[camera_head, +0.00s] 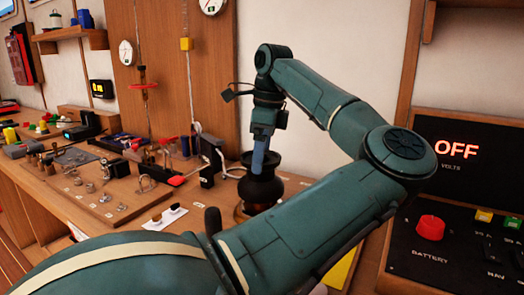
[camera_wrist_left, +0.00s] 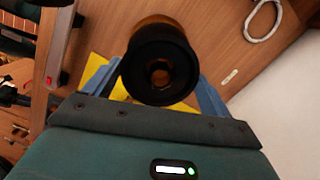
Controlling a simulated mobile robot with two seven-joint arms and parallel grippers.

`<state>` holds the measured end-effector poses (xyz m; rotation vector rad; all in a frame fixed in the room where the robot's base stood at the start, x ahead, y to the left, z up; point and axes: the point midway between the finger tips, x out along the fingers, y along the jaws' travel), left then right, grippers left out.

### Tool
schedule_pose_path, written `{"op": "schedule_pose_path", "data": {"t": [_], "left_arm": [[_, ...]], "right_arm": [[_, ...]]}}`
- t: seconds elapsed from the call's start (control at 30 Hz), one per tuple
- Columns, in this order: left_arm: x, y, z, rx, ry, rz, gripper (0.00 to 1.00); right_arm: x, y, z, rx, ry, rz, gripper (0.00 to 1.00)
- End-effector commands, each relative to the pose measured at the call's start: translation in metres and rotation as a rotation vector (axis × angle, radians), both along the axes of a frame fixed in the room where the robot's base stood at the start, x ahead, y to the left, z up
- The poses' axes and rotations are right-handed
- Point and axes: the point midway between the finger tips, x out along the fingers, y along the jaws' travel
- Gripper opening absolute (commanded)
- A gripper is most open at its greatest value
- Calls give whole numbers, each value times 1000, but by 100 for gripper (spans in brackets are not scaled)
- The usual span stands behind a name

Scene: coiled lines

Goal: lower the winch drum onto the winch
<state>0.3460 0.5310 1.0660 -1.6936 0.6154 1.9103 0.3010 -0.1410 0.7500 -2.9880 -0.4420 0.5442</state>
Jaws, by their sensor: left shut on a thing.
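The winch drum (camera_head: 262,190), black with a wide rim and a narrower waist, is gripped upright by my left gripper (camera_head: 261,160). In the left wrist view the drum (camera_wrist_left: 160,70) shows end-on, with a hole in its middle, between the two blue fingers. The brown winch (camera_head: 239,213) shows at the drum's lower left on the counter, mostly hidden. In the left wrist view an amber-brown part (camera_wrist_left: 152,24) shows behind the drum. I cannot tell whether the drum touches the winch. My right gripper is not in view.
A wooden board (camera_head: 105,208) with several metal fittings lies to the left. A white card (camera_head: 165,218) with dark pieces is nearer. A black panel with a red battery knob (camera_head: 430,228) stands at the right. A white coil (camera_wrist_left: 263,20) lies on the counter.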

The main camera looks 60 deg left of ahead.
Motion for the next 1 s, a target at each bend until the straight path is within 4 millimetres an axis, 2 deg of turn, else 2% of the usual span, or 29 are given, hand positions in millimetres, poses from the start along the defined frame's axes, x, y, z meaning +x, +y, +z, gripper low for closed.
{"op": "schedule_pose_path", "data": {"t": [0.27, 1.0], "left_arm": [[0, 0, -8, 2, -1, 0, 50], [0, 0, -29, 3, -1, -1, 50]], "right_arm": [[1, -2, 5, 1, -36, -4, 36], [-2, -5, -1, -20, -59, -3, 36]]}}
